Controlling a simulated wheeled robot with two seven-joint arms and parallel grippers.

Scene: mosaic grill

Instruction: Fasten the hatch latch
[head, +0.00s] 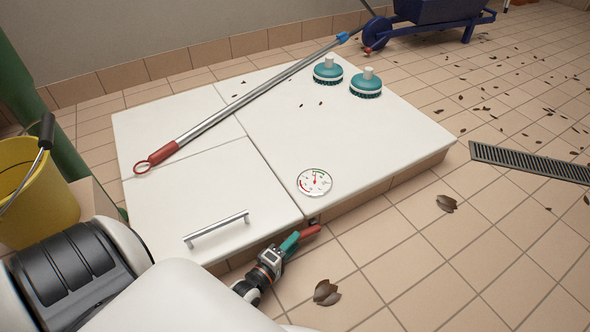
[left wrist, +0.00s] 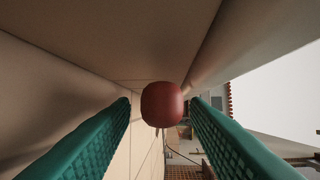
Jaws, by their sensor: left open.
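The white hatch panel (head: 165,205) with a metal bar handle (head: 217,229) lies flat at the left of the low white-topped platform. The latch's red handle (head: 310,231) sticks out at the front edge, near the panel's right front corner; a small dark fitting (head: 313,221) is beside it. My left gripper (head: 292,241), with teal fingers, is open low in front of this edge, close to the red handle. In the left wrist view the rounded red handle end (left wrist: 162,104) appears between the tips of my open left gripper (left wrist: 160,108). Contact cannot be told. My right gripper is not in view.
A round gauge (head: 314,182), two teal brushes (head: 327,72) and a long red-handled pole (head: 250,96) lie on the platform. A yellow bucket (head: 40,205) stands left. Dry leaves (head: 326,293) and a drain grate (head: 530,161) lie on the tiled floor, mostly free at right.

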